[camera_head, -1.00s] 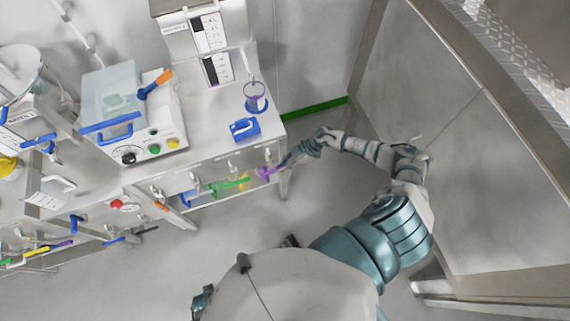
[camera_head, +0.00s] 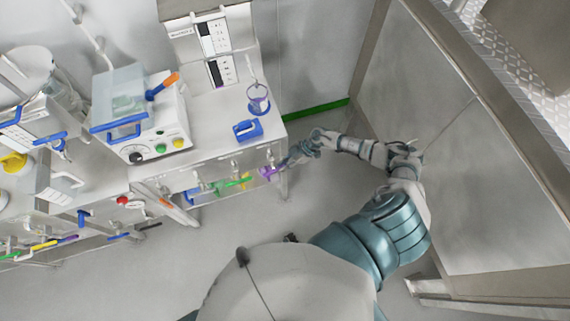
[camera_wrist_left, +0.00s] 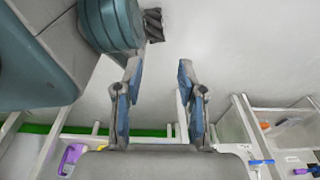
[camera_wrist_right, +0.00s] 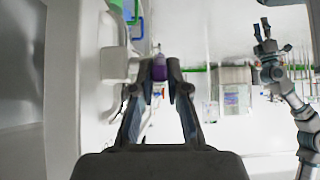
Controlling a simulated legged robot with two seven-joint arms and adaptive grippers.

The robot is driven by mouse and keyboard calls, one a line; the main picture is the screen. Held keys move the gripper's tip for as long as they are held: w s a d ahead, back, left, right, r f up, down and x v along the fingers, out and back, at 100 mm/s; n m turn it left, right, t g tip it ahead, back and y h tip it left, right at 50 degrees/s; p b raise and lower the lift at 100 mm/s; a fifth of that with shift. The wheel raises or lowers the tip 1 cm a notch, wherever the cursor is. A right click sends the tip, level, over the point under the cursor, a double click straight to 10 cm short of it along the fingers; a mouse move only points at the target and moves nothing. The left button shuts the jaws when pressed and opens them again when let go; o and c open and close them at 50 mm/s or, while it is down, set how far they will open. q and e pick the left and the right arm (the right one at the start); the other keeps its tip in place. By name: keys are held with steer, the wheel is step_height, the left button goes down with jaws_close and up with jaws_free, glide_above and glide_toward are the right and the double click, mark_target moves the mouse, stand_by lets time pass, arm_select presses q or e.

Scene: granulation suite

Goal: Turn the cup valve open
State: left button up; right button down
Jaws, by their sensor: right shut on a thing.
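My right gripper (camera_head: 281,165) is at this handle. In the right wrist view my right gripper (camera_wrist_right: 160,68) is shut on the purple handle (camera_wrist_right: 159,73), with the fingers on both sides of it. The fingers hide part of the handle. My left gripper (camera_wrist_left: 158,90) is open and empty in the left wrist view, apart from the bench.
Green (camera_head: 232,183) and other coloured valve handles sit left of the purple one. A blue-handled object (camera_head: 247,130) stands near the cup. A machine with knobs (camera_head: 160,130) is further left. A large panel (camera_head: 430,130) rises right of my right arm. The floor in front is clear.

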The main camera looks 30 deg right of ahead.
mark_target(276, 168)
arm_select(q)
steer(key=shift+s+a+f+p, duration=0.15)
steer(key=shift+s+f+p, duration=0.1)
steer(key=shift+s, duration=0.55)
steer(key=shift+s+a+f+p, duration=0.15)
steer(key=shift+s+f+p, duration=0.15)
steer(key=shift+s, duration=0.45)
steer(key=shift+s+a+f+p, duration=0.15)
steer(key=shift+s+f+p, duration=0.1)
steer(key=shift+s, duration=0.55)
arm_select(e)
steer(key=shift+w+a+r+h, duration=0.2)
steer(key=shift+a+r+h, duration=0.05)
steer(key=shift+a+h, duration=0.05)
